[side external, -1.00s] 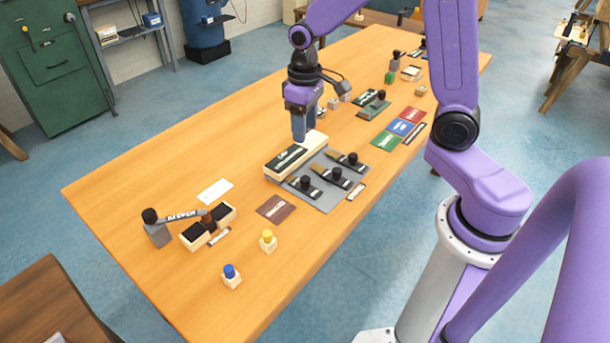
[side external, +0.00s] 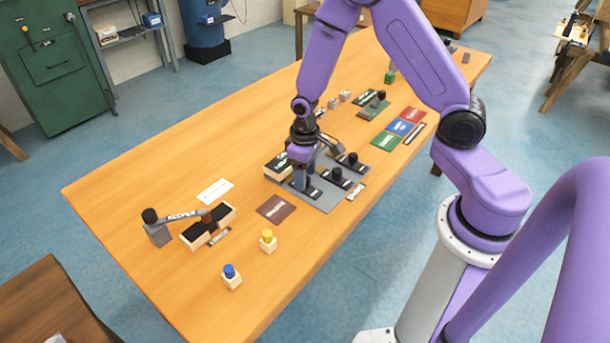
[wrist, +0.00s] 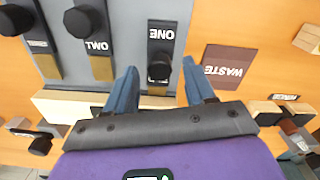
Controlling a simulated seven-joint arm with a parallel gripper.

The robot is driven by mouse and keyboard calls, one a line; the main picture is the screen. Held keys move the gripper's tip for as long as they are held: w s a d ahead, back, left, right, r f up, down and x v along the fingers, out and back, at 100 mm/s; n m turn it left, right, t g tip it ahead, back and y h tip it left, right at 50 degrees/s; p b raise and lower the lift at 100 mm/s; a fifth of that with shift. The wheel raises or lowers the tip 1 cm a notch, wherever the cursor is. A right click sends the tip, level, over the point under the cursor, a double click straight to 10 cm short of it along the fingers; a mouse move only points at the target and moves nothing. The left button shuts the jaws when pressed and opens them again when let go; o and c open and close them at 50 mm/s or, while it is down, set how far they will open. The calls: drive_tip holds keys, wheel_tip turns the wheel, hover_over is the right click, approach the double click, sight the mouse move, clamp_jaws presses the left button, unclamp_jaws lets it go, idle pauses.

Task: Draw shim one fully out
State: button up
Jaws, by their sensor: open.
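Shim one (wrist: 160,34) is a dark strip with a white "ONE" label, a black knob (wrist: 158,67) and a brass-coloured end. In the wrist view it lies on the grey plate, brass end toward the cream block (wrist: 66,104). My gripper is open, one finger on each side of the knob in the wrist view; I see no clear contact. In the side view my gripper (side external: 303,188) is low over the near-left part of the grey plate (side external: 325,204), partly covering shim one.
Shims two (wrist: 96,40) and three (wrist: 38,42) lie beside shim one on the plate. A brown "WASTE" mat (side external: 276,208) lies to its left in the side view.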

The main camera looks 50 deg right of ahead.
drive_tip(key=shift+f, duration=0.5)
clamp_jaws()
drive_tip(key=shift+s, duration=2.5)
drive_tip(key=shift+c, duration=0.6)
unclamp_jaws()
drive_tip(key=shift+s, duration=0.15)
drive_tip(key=shift+o, duration=0.6)
